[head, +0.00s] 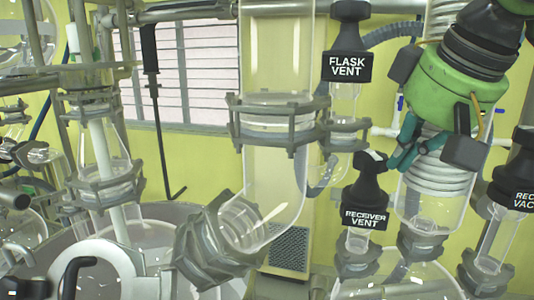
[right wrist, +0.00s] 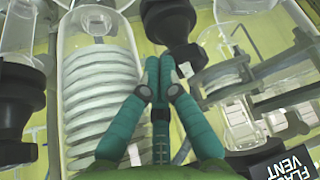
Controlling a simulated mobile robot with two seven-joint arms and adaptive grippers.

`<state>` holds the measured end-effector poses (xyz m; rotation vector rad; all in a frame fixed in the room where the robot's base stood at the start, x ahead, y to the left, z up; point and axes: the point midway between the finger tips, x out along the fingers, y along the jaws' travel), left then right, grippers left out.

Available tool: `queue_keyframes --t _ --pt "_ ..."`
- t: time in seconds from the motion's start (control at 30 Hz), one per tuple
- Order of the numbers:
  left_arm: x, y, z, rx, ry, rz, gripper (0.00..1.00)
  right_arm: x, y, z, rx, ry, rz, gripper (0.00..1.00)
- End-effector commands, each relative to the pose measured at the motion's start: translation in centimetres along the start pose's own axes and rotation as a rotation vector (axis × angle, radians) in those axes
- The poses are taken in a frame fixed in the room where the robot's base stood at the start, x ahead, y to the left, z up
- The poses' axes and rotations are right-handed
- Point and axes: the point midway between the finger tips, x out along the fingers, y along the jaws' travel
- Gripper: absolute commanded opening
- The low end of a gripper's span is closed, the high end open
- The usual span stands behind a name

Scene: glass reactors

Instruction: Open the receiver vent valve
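The receiver vent valve (head: 368,182) is a black knob with a white-lettered label, on a glass neck right of centre in the head view. A black knob (right wrist: 168,20) just beyond my fingertips in the right wrist view appears to be the same valve. My right gripper (head: 397,163), with a green body and teal fingers, reaches in from the upper right, close to the knob's right side. In the right wrist view its fingertips (right wrist: 160,62) are together with nothing visible between them. Whether they touch the knob cannot be told. My left gripper is not in view.
The flask vent valve (head: 347,45) stands above and left of the receiver vent. A coiled glass condenser (head: 435,185) is behind my right gripper. Another black valve (head: 515,180) is at the right edge. Glass tubes and metal clamps crowd the area.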

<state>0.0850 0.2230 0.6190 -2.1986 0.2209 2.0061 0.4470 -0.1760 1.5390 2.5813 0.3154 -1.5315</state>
Motion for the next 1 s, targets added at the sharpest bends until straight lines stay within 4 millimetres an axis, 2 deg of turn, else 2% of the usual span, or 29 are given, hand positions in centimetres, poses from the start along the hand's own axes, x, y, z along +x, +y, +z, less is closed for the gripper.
queue_keyframes --t 0.63,1.0 --pt "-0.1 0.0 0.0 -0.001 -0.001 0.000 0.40 -0.6 0.3 0.6 -0.001 0.000 -0.001 0.00" --pt "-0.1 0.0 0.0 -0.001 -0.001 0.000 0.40 -4.3 0.2 -1.5 0.001 0.002 -0.001 0.00"
